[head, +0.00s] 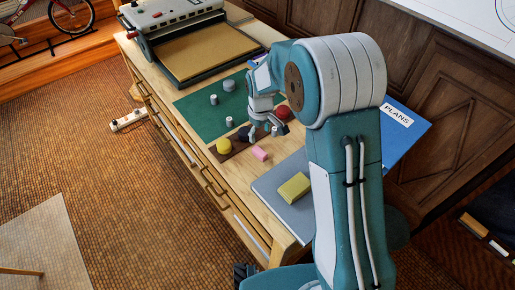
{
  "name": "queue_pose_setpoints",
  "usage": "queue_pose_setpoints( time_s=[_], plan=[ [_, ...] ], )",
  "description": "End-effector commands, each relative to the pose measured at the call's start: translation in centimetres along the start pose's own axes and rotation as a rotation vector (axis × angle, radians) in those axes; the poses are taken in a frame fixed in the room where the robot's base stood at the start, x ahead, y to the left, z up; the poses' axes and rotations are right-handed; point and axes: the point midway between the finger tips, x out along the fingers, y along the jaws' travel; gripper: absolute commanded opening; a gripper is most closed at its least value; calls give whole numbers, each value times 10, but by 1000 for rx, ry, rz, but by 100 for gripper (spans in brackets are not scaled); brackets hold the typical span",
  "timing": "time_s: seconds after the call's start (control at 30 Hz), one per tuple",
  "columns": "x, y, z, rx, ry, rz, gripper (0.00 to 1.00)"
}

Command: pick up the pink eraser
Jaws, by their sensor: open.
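The pink eraser (260,153) lies on the wooden desk top, at the edge of a dark brown strip (238,141) and in front of my gripper. My gripper (264,134) is open, low over the desk just behind the eraser in the head view. It looks apart from the eraser, though its exact height is hard to tell. My arm hides part of the desk to the right.
A yellow round piece (223,146) and dark pieces sit left of the eraser; a red round piece (283,112) is behind. A yellow block (294,186) rests on a grey board (270,187). A blue PLANS folder (412,140) lies right. Small grey cylinders stand on the green mat (197,108).

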Motion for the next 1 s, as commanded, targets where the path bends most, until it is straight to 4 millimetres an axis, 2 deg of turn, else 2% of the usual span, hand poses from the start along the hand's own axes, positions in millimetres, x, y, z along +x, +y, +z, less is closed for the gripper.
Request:
queue_pose_setpoints(
  time_s=[0.1,0.2,0.37,0.63,0.77,0.97,1.0],
  plan=[
    [23,-1,0,1,-7,-2,77],
    [36,-2,-1,2,-7,0,77],
    [48,-3,-2,2,-6,2,77],
    [87,-2,-1,2,-6,0,77],
    [95,-1,-1,2,-4,1,77],
    [96,-2,-2,2,-4,2,77],
    [96,-2,-2,2,-4,3,64]
  ],
)
